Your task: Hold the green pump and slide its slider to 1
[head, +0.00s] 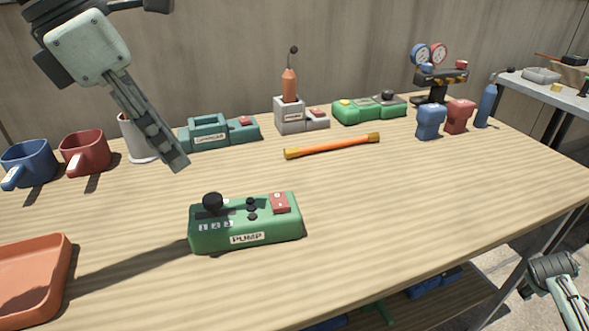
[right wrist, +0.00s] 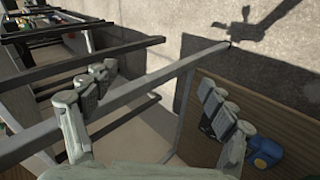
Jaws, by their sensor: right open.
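The green pump (head: 245,236), with a PUMP label on its front, stands upright on the workbench in the head view. A large round black knob (head: 212,201) rises at its left end above small number marks; I cannot tell exactly which mark it stands at. Small black parts (head: 251,204) sit mid-top and a red switch (head: 279,203) at the right. My left gripper (head: 178,160) is above and behind the pump, pointing down-right, apart from it; its opening is unclear. My right gripper (head: 570,300) is off the bench's front right; the right wrist view shows its fingers (right wrist: 155,110) spread and empty.
An orange tray (head: 62,270) lies left of the pump. Mugs (head: 84,152), a teal device (head: 209,135), a grey device (head: 290,117) and a green device (head: 368,109) line the back. An orange bar (head: 333,146) lies mid-bench. The bench right of the pump is clear.

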